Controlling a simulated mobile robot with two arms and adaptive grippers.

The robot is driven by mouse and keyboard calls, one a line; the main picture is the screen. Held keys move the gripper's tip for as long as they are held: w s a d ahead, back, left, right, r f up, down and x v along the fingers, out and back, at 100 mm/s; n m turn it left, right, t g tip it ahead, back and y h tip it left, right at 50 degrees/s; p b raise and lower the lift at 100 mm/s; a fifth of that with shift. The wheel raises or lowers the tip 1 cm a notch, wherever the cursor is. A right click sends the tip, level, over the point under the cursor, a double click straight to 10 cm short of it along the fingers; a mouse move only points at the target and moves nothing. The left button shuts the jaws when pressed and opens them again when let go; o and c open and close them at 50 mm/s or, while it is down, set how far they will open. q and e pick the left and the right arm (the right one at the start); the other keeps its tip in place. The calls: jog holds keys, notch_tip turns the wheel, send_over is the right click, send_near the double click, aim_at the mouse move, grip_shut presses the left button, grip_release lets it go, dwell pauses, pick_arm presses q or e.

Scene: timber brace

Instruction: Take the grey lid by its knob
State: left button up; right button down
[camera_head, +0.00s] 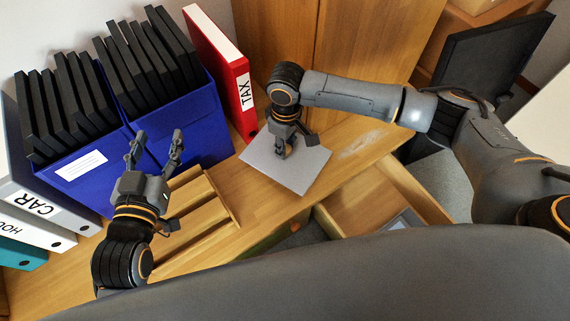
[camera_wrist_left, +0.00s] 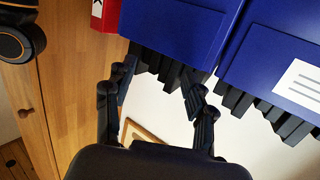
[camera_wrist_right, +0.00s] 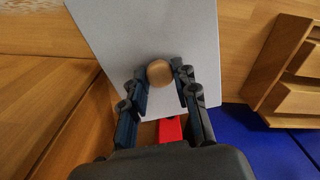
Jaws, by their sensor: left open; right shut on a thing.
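The grey lid (camera_head: 300,174) is a flat, light grey square plate near the middle of the head view, over the wooden desk top by its front edge. I cannot tell whether it rests on something or is held up. In the right wrist view the lid (camera_wrist_right: 120,40) carries a round wooden knob (camera_wrist_right: 159,73). My right gripper (camera_head: 293,147) is above the lid and shut on this knob, with one finger on each side. My left gripper (camera_head: 155,143) is open and empty, in front of the blue boxes.
A slatted wooden rack (camera_head: 195,210) lies left of the lid. A drawer (camera_head: 355,200) stands open at the front right. Blue boxes (camera_head: 195,128) with several black folders, a red TAX binder (camera_head: 224,75) and a white CAR binder (camera_head: 40,200) stand behind and left.

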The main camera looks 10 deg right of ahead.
jog(key=shift+r+p, duration=0.25)
jog(key=shift+p, duration=0.05)
jog(key=shift+r+p, duration=0.25)
jog(key=shift+p, duration=0.05)
jog(key=shift+r+p, duration=0.25)
jog(key=shift+p, duration=0.05)
jog(key=shift+r+p, duration=0.3)
jog(key=shift+p, duration=0.1)
jog(key=shift+r, duration=0.15)
jog(key=shift+r+p, duration=0.4)
jog(key=shift+p, duration=0.35)
jog(key=shift+r, duration=0.15)
pick_arm(q)
jog(key=s+a+f+g+y, duration=0.1)
jog(key=s+a+f+g, duration=0.2)
jog(key=s+f+g, duration=0.3)
jog(key=s+a+f+g+y, duration=0.2)
jog(key=s+f+g, duration=0.4)
jog(key=s, duration=0.4)
jog(key=shift+s+a+f+n+p, duration=0.2)
jog(key=shift+a+f+n+p, duration=0.15)
jog(key=shift+a+f, duration=0.25)
pick_arm(e)
jog(key=shift+r, duration=0.15)
